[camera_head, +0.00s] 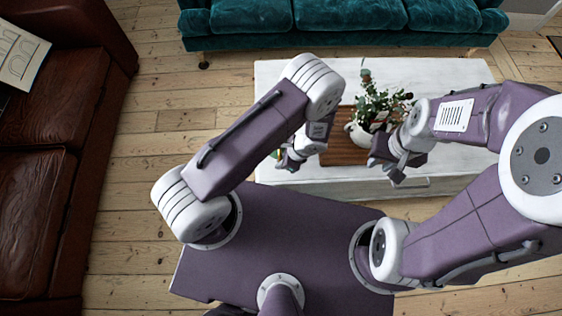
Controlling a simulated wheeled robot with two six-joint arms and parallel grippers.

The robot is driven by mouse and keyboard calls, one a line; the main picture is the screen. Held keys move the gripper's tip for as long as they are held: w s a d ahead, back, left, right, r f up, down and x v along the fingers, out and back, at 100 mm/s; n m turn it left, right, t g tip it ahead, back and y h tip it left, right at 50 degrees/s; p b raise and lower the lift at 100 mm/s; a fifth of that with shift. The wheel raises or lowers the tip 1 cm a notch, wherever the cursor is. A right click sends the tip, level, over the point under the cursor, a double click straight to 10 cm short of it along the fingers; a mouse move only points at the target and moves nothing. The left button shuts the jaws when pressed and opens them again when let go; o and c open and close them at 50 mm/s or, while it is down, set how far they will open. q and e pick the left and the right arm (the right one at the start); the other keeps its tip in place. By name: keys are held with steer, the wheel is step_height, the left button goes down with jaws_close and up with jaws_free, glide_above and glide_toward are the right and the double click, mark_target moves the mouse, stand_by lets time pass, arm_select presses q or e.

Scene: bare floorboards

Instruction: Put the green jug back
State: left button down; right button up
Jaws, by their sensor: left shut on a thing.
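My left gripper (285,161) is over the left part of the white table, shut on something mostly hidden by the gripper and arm. A small green patch shows at its fingers, which I take to be the green jug (276,154). Its shape cannot be made out. My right gripper (384,170) is over the table's front, right of the wooden board and close to the potted plant. Its fingers are dark and small, and I cannot tell whether they are open. I see nothing clearly held in it.
The white table (290,72) bears a brown wooden board (342,152). A white pot (359,134) with a leafy plant (378,104) stands there between my grippers. A teal sofa (345,15) is behind, a brown leather sofa (45,190) at left. Floorboards (135,225) between are clear.

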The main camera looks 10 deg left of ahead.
arm_select(q)
steer(key=c, duration=1.5)
jaws_free()
steer(key=shift+f, duration=0.1)
steer(key=shift+o, duration=0.2)
steer(key=shift+r+p, duration=0.3)
steer(key=shift+r, duration=0.05)
steer(key=p+v, duration=0.3)
steer(key=v, duration=0.9)
steer(key=s+a+r+n+h, duration=0.2)
steer(key=a+r+n, duration=0.4)
steer(key=n, duration=0.3)
steer(key=s+a+r+n+t+h, duration=0.1)
steer(key=s+a+r+n+h, duration=0.1)
steer(key=a+r+n, duration=0.5)
step_height(320, 180, up, 2)
steer(key=shift+a+r+n+h, duration=0.2)
steer(key=shift+n+h, duration=0.2)
steer(key=shift+n, duration=0.8)
